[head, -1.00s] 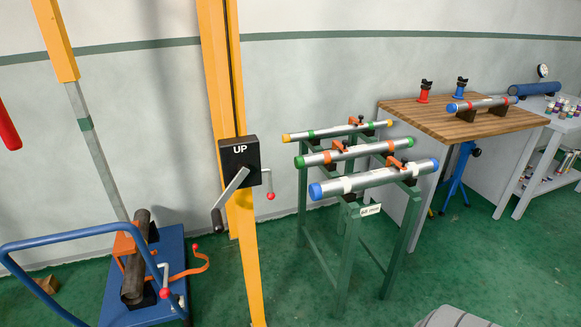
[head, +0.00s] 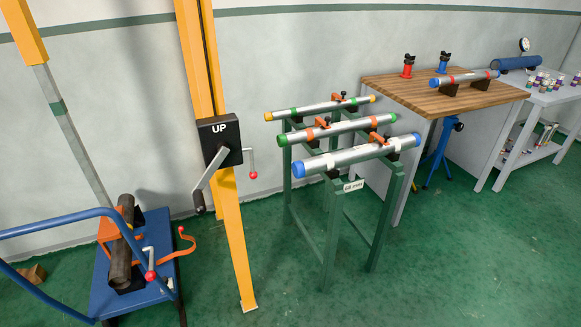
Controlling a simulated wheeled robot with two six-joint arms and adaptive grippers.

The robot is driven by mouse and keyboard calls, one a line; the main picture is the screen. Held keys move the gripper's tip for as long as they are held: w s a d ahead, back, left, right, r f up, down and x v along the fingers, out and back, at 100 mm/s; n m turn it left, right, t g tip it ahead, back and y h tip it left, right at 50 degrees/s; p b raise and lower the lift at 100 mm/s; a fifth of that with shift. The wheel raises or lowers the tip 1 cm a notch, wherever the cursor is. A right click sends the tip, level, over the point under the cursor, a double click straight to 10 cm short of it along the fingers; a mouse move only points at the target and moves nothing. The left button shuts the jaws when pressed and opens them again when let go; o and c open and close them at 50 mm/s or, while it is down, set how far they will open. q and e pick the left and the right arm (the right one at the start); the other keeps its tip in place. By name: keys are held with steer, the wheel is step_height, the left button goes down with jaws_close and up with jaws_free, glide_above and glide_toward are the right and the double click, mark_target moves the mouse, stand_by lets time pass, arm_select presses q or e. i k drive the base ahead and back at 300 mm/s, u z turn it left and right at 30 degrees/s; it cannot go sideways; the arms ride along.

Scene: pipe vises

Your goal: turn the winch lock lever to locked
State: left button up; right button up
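The winch is a black box (head: 219,142) marked UP on a yellow upright post. A grey crank handle (head: 210,180) with a dark grip hangs from its front, slanting down to the left. The winch lock lever (head: 252,165) is a thin grey rod with a red ball at its lower end. It sticks out on the right side of the box and points down. Neither of my grippers shows in the head view.
A green rack (head: 335,205) with several capped pipes stands right of the post. A blue cart (head: 150,222) with a dark pipe strapped on it stands at the lower left. A wooden-topped bench (head: 400,90) is at the back right.

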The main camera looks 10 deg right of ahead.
mark_target(253, 174)
steer(key=u, duration=0.05)
steer(key=k, duration=0.55)
steer(key=z, duration=1)
steer(key=i, duration=1.15)
steer(key=u, duration=0.15)
